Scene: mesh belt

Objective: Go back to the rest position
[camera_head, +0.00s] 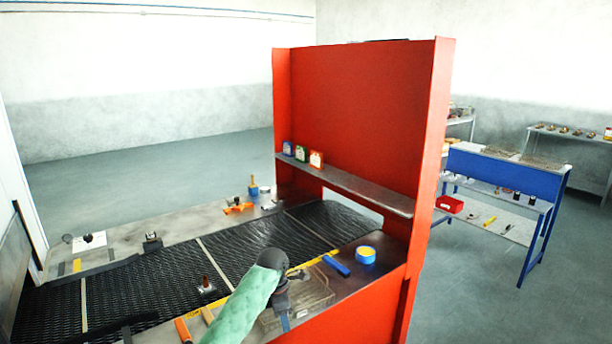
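My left arm, in a green sleeve, comes up from the bottom of the head view and bends at a dark joint. My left gripper (285,322) hangs below that bend, pointing down in front of a wire basket (318,292) on the near metal ledge. Its fingers are small and dark, so I cannot tell whether they are open or shut or hold anything. My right gripper is not in view. The black mesh belt (140,290) runs behind my arm towards an opening under the red housing (360,110).
A blue object (336,266) and a blue-and-yellow roll (365,255) lie right of the basket. An orange-handled tool (183,330) lies at the near edge. A small dark-topped part (206,286) stands on the belt. Small boxes (301,154) stand on the housing shelf. A blue bench (505,185) stands at right.

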